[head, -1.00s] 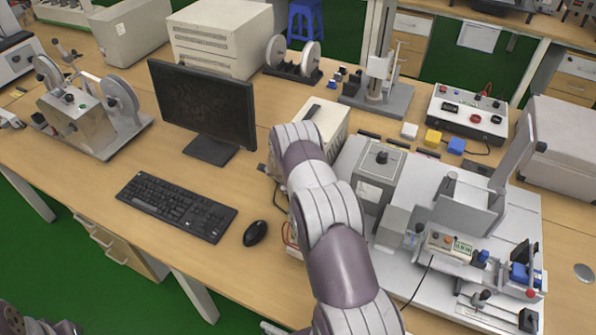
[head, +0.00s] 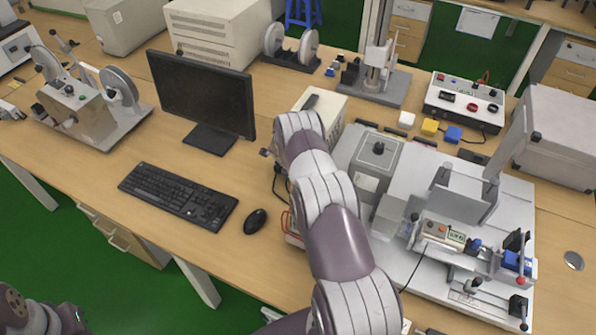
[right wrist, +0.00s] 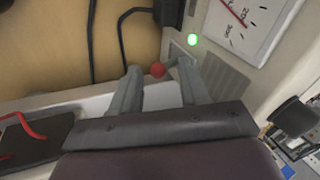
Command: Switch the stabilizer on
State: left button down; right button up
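In the right wrist view a pale panel, seemingly the stabilizer's front (right wrist: 222,78), carries a white dial meter (right wrist: 250,22) with a red needle, a lit green lamp (right wrist: 192,40) and a vented patch. In the head view a pale box (head: 337,106), which may be the stabilizer, is partly hidden by my right arm, and the right gripper is hidden. Only part of my left arm shows at the lower left.
A monitor (head: 205,100), keyboard (head: 178,195) and mouse (head: 255,221) lie left of my right arm. A grey test rig (head: 455,215) stands close on its right. Black cables (right wrist: 122,35) and a red lead (right wrist: 25,125) show in the wrist view.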

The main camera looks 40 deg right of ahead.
jog(key=shift+a, duration=0.1)
jog(key=b+v, duration=0.1)
jog(key=v, duration=1.1)
jog(key=shift+r, duration=0.35)
jog(key=shift+s+a, duration=0.1)
